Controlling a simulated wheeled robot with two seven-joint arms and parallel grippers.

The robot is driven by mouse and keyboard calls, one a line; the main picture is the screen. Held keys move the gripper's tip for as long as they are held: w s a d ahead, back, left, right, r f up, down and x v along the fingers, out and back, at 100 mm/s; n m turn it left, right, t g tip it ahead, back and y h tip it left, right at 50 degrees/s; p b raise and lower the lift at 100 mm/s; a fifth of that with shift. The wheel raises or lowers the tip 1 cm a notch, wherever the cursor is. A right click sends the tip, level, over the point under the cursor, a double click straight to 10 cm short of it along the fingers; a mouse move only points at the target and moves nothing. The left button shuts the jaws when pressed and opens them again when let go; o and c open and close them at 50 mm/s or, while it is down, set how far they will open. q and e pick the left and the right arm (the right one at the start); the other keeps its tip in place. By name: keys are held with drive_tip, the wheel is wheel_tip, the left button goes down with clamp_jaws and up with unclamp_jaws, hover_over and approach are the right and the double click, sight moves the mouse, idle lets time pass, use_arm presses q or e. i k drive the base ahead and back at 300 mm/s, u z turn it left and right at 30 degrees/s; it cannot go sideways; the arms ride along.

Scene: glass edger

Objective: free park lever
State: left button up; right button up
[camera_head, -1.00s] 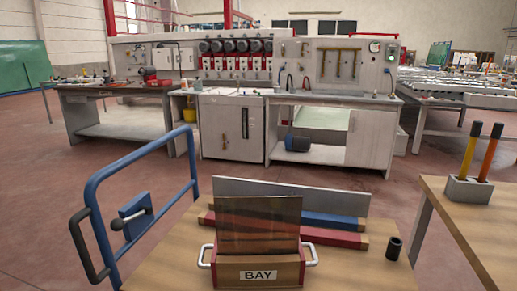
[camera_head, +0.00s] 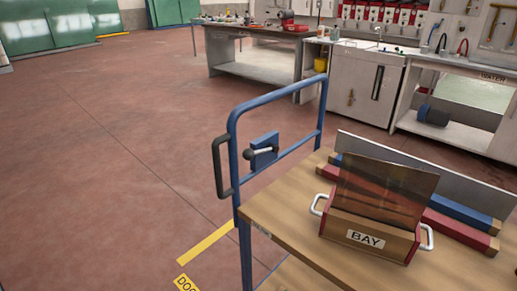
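The park lever appears to be the short grey lever with a dark knob (camera_head: 260,153) on a blue plate (camera_head: 264,146), fixed to the blue tubular frame (camera_head: 283,94) of a wooden-topped cart (camera_head: 262,213). The lever lies roughly level across the plate. A black handle (camera_head: 221,167) is on the frame's left side. Neither of my grippers shows in the head view.
A wooden box labelled BAY (camera_head: 365,238) with white handles and a dark translucent pane stands on the cart. Red and blue bars (camera_head: 462,220) lie behind it. Open red floor (camera_head: 100,160) with yellow marking (camera_head: 207,243) lies left. Workbenches (camera_head: 258,66) stand behind.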

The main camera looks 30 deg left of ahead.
sight(248, 154)
drive_tip(key=z, duration=0.25)
drive_tip(key=k, duration=0.65)
drive_tip(key=z, duration=0.6)
drive_tip(key=k, duration=0.65)
drive_tip(key=u, duration=0.55)
drive_tip(key=i, duration=0.7)
drive_tip(key=u, duration=0.65)
drive_tip(key=i, duration=0.8)
drive_tip(key=z, duration=0.15)
